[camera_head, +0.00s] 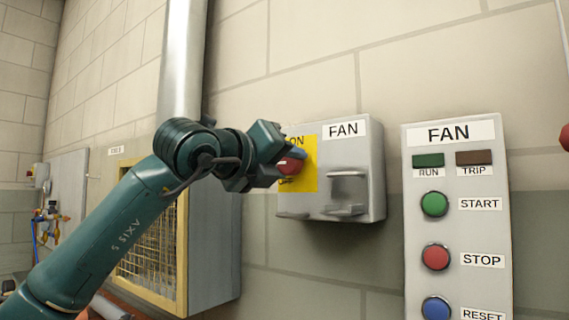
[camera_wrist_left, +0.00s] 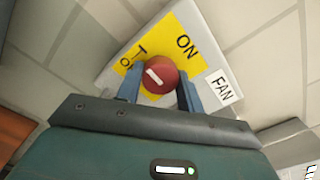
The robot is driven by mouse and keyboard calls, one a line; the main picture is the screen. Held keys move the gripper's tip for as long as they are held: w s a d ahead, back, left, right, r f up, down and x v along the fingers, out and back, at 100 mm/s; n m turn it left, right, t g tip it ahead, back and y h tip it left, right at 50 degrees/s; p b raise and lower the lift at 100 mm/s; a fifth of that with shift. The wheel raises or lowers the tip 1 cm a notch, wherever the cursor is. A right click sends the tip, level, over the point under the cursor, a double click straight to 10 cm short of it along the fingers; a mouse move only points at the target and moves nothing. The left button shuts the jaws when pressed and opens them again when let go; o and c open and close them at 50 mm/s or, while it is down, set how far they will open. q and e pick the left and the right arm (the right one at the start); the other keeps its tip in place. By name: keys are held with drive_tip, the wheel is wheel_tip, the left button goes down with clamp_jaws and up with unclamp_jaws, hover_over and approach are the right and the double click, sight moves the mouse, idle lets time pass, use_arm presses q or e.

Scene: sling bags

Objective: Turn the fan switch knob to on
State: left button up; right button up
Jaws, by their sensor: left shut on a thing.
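The fan switch is a grey box (camera_head: 356,150) on the wall with a FAN label, a yellow plate (camera_head: 311,178) and a red knob (camera_head: 291,164). In the left wrist view the red knob (camera_wrist_left: 160,74) has a white pointer bar, tilted, not lined up with the ON word (camera_wrist_left: 186,46). My left gripper (camera_head: 292,160) comes in from the left. Its blue fingers are on either side of the knob, shut on it, and it also shows in the left wrist view (camera_wrist_left: 160,90). The gripper hides part of the plate. My right gripper is not in view.
A FAN panel (camera_head: 495,230) to the right has RUN and TRIP lamps and green, red and blue buttons. A grey handle-like bracket (camera_head: 347,192) sticks out of the switch box. A yellow-framed mesh cabinet (camera_head: 150,245) and a vertical pipe (camera_head: 183,60) are at left.

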use_arm(q)
drive_tip(key=shift+m, duration=0.3)
drive_tip(key=m, duration=0.2)
drive_tip(key=shift+m+b, duration=0.35)
drive_tip(key=shift+m, duration=0.05)
drive_tip(key=m, duration=0.4)
drive_tip(key=shift+m, duration=0.3)
drive_tip(key=m, duration=0.4)
drive_tip(key=shift+r+m, duration=0.1)
drive_tip(key=shift+m, duration=0.2)
drive_tip(key=m, duration=0.4)
drive_tip(key=shift+m, duration=0.4)
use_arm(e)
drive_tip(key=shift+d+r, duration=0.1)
use_arm(q)
drive_tip(key=shift+m, duration=0.3)
drive_tip(key=o, duration=1)
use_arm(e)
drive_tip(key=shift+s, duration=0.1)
use_arm(q)
drive_tip(key=shift+s+a, duration=0.1)
